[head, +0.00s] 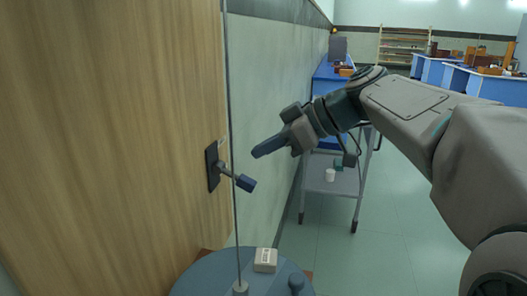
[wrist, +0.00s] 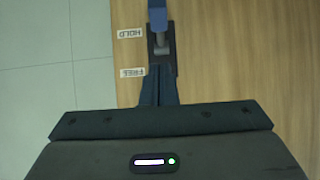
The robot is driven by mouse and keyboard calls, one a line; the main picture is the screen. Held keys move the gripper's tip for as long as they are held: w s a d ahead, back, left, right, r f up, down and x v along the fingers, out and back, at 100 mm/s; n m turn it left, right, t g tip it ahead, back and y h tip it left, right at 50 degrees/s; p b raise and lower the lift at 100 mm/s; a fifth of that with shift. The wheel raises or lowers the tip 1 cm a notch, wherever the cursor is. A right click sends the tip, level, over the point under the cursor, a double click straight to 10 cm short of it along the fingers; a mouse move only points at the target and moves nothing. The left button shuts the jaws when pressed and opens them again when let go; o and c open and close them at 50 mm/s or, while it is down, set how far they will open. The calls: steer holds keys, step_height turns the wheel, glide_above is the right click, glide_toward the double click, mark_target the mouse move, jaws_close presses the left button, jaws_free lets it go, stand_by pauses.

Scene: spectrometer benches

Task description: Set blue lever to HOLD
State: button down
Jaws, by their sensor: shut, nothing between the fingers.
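The blue lever (head: 247,185) sticks out from a dark plate (head: 212,167) on the wooden panel and slopes slightly downward. In the wrist view its blue handle (wrist: 157,18) is at the top edge, partly cut off, beyond the HOLD label (wrist: 131,33). The FREE label (wrist: 132,72) is beside my fingertips; both labels appear upside down. The lever leans to the HOLD side, but I cannot tell whether it is fully there. My gripper (head: 257,152) is shut and empty, above the handle and apart from it. My fingers (wrist: 158,80) also show in the wrist view.
A thin upright rod (head: 232,120) stands in front of the panel, rising from a round blue-grey top (head: 205,283) with a small pale box (head: 265,260). A grey cart (head: 335,182) stands behind my gripper by the wall. Open floor lies to the right.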

steer(key=f+v, duration=0.1)
steer(key=v, duration=1)
steer(key=shift+s+d+p, duration=0.15)
steer(key=shift+d+p, duration=0.3)
steer(key=shift+r, duration=0.1)
steer(key=s+d+f+m+h+p, duration=0.3)
steer(key=s+f+m+h+p, duration=0.8)
steer(key=s+f+m+p, duration=0.2)
steer(key=shift+s+d+f+m+p, duration=0.3)
steer(key=shift+f+m+p, duration=0.2)
steer(key=shift+m+p, duration=0.5)
